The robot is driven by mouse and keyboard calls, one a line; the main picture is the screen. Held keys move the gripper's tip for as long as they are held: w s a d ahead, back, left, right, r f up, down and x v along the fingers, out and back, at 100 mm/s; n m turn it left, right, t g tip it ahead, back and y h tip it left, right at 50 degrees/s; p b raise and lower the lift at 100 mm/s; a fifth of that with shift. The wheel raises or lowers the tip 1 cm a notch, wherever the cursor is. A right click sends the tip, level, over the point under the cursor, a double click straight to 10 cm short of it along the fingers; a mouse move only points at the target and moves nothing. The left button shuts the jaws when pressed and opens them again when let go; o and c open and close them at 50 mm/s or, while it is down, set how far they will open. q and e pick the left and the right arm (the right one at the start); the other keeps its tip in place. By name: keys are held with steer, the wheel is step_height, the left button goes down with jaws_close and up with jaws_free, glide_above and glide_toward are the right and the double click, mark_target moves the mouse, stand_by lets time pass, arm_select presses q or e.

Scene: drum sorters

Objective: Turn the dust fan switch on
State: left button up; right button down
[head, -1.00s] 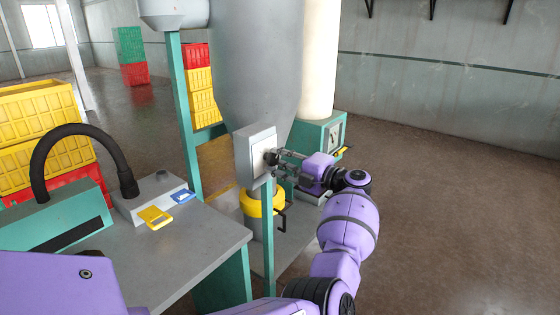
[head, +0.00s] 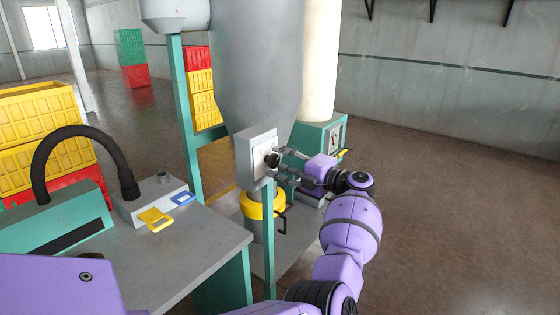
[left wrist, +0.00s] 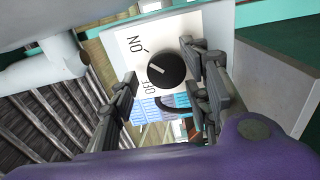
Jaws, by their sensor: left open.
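The dust fan switch is a black round knob (head: 272,159) on the light face of a grey box (head: 250,157), mounted on a green post below the grey hopper. In the left wrist view the knob (left wrist: 166,70) sits on a white plate with ON and OFF labels. Its white mark points left, roughly between the two labels. My left gripper (head: 283,163) is open at the box's right side. In the left wrist view its fingers (left wrist: 160,63) stand on either side of the knob; whether they touch it I cannot tell. My right gripper is not in view.
A grey table (head: 190,255) with a black hose (head: 85,131), a yellow piece (head: 155,219) and a blue piece (head: 183,198) stands at the left. A yellow drum part (head: 256,206) is below the box. Yellow crates (head: 40,118) stand behind the table. The floor at right is clear.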

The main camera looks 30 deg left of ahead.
arm_select(q)
steer(key=d, duration=1.1)
steer(key=shift+s+d, duration=0.15)
steer(key=shift+s, duration=0.3)
steer(key=shift+r, duration=0.1)
